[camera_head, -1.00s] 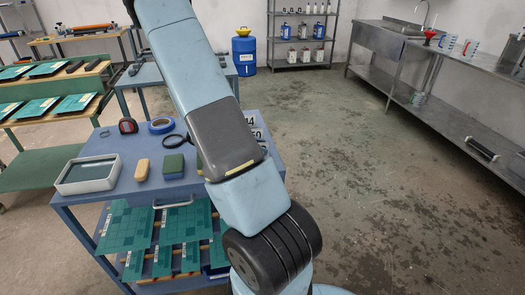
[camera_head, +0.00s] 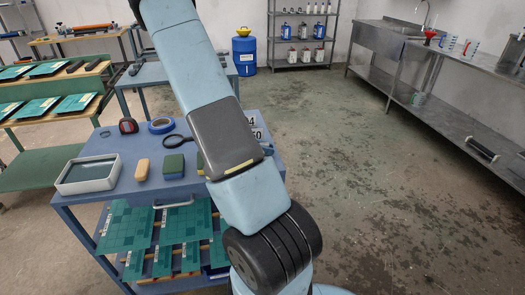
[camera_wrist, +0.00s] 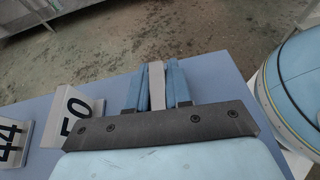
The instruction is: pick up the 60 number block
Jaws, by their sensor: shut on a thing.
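My gripper (camera_wrist: 152,78) shows in the wrist view with its two blue fingers shut on a thin white block (camera_wrist: 156,88). I see this block nearly edge-on, so its number is hidden. To its left on the blue table top are a white block marked with what looks like 50 (camera_wrist: 74,112) and a block marked 44 (camera_wrist: 11,142). Both stand apart from the fingers. In the head view, my arm hides the gripper and the held block. Parts of the numbered blocks show at the arm's right edge (camera_head: 256,134).
The blue cart (camera_head: 125,190) also bears a tray (camera_head: 88,174), a tan block (camera_head: 142,170), a green block (camera_head: 174,167), a magnifier (camera_head: 174,140) and a roll of blue tape (camera_head: 161,125). Green plates (camera_head: 126,228) lie on its lower shelf. The floor to the right is clear.

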